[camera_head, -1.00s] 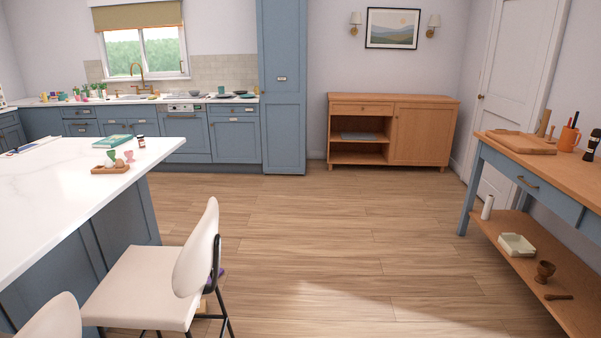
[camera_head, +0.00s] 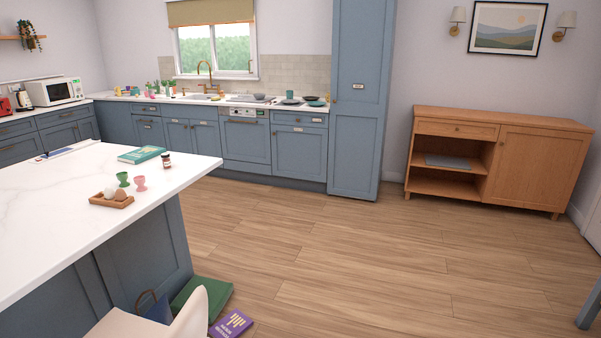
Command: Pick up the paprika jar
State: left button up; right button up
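A small dark red-brown jar (camera_head: 166,161) with a pale label stands upright near the far right corner of the white marble island top (camera_head: 75,225). It may be the paprika jar, but its label is too small to read. It stands beside a teal book (camera_head: 141,155). Neither of my grippers shows in the head view.
Egg cups (camera_head: 140,184) and a wooden tray with eggs (camera_head: 111,200) sit nearer on the island. A pale chair (camera_head: 190,315), a purple book (camera_head: 231,324) and a green item (camera_head: 203,297) are on the floor by the island. The floor (camera_head: 350,260) right of it is open.

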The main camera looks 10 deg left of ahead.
aim_at(165, 157)
jog(key=i+l+u, duration=0.2)
jog(key=i+u, duration=0.2)
jog(key=i+l+u, duration=0.65)
jog(key=u, duration=0.2)
jog(key=i+l+u, duration=0.2)
jog(key=l+u, duration=0.2)
jog(key=l, duration=0.2)
jog(key=i+l+u, duration=0.35)
jog(key=i+l, duration=0.25)
jog(key=l, duration=0.1)
